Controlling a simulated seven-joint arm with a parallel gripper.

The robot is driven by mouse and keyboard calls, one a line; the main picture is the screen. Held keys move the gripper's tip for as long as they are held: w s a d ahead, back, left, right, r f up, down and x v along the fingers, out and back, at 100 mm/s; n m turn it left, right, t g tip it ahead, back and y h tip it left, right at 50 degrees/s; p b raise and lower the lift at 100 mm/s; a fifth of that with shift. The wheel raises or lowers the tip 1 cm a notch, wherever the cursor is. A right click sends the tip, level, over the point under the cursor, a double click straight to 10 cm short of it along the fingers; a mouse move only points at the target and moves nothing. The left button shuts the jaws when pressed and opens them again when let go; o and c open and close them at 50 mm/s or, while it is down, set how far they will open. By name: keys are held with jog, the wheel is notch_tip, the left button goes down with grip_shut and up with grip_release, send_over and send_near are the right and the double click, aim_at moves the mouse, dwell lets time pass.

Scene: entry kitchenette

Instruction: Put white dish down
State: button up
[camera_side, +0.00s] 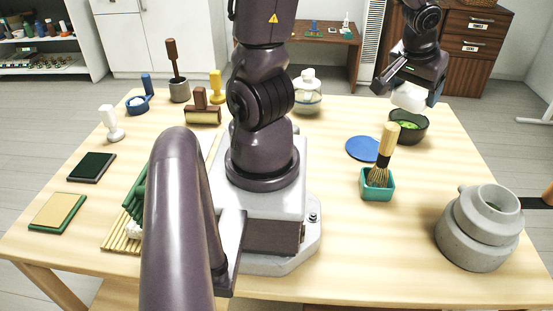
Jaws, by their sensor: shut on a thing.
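The white dish (410,97) is at the upper right, small in the picture and partly covered by my gripper. My gripper (402,84) is shut on it. The dish appears just above and behind a dark bowl (412,130) with green contents. I cannot tell whether the dish touches the bowl or the table. A flat blue disc (364,148) lies on the table to the left of the bowl.
A bamboo whisk (383,155) stands in a teal square holder (377,188). A grey stone pot (480,228) stands at the right. A lidded jar (307,92) stands at the back. Bare table (330,240) lies in front of the holder.

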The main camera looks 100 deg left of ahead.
jog(key=s+a+r+n+g, duration=0.2)
jog(key=s+a+r+n, duration=0.1)
jog(key=s+a+n, duration=0.4)
jog(key=s+a+r+n+g, duration=0.35)
jog(key=s+a+n, duration=0.2)
jog(key=s, duration=0.35)
send_over(319, 147)
jog(key=d, duration=0.1)
notch_tip(319, 147, down, 18)
jog(key=shift+t+y, duration=0.35)
jog(key=shift+y, duration=0.05)
jog(key=shift+w+d+f, duration=0.1)
jog(key=shift+w+f, duration=0.1)
jog(key=shift+f, duration=2.55)
jog(key=shift+w+f, duration=0.15)
jog(key=shift+f, duration=2.6)
jog(key=o, duration=1.1)
jog(key=shift+f, duration=0.1)
jog(key=v, duration=1.2)
